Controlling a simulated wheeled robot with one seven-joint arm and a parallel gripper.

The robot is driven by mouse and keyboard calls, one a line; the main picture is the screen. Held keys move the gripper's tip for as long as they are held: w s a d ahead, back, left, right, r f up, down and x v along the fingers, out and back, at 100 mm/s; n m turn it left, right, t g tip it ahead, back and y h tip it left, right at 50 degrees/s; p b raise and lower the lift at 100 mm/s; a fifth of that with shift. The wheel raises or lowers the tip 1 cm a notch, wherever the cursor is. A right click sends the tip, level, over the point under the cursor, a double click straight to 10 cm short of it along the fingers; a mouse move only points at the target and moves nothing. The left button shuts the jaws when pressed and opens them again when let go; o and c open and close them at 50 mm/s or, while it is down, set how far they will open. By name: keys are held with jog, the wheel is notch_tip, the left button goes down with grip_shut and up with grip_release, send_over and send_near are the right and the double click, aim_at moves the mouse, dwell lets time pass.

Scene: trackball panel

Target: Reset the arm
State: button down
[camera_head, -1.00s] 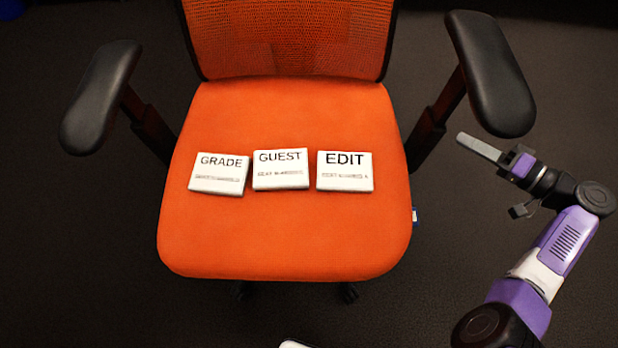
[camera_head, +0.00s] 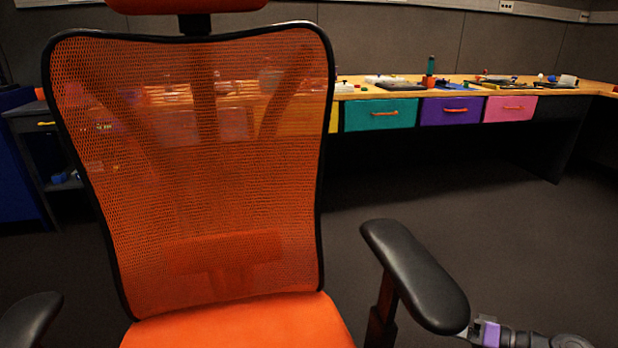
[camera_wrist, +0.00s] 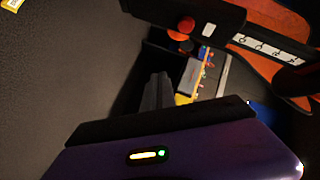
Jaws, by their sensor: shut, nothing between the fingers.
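My gripper shows in the wrist view (camera_wrist: 157,92), its grey fingers together with nothing between them, above its purple body. In the head view, part of my purple and grey arm shows at the bottom right corner, beside the right armrest (camera_head: 415,275) of the orange chair. The fingertips there are mostly hidden by the armrest or cut off. The top of the seat is mostly out of view.
A long wooden desk (camera_head: 555,89) with teal (camera_head: 380,115), purple (camera_head: 450,110) and pink (camera_head: 510,109) drawers runs along the back wall. Small items lie on it. The left armrest (camera_head: 30,318) is at the lower left. Dark floor (camera_head: 520,240) lies open at the right.

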jog(key=w+d+f+m+t+h, duration=0.3)
jog(key=w+d+m+t+h, duration=0.1)
jog(key=d+h, duration=0.35)
jog(key=s+d+f+m+t+h, duration=0.1)
jog(key=s+d+f+h, duration=0.15)
jog(key=s, duration=0.25)
jog(key=s+d+f+m+t+h, duration=0.1)
jog(key=s+d+f+h, duration=0.1)
jog(key=s+d+h, duration=0.3)
jog(key=s+a+r+n+y, duration=0.15)
jog(key=s+a+r, duration=0.4)
jog(key=s, duration=0.75)
jog(key=s+a+r+n+t, duration=0.1)
jog(key=s+a+r+n, duration=0.25)
jog(key=s+a, duration=0.65)
jog(key=s+a+r+n, duration=0.1)
jog(key=s+a+r, duration=0.35)
jog(key=s, duration=1.25)
notch_tip(320, 180, up, 33)
jog(key=w+d+p, duration=0.1)
jog(key=p, duration=3.1)
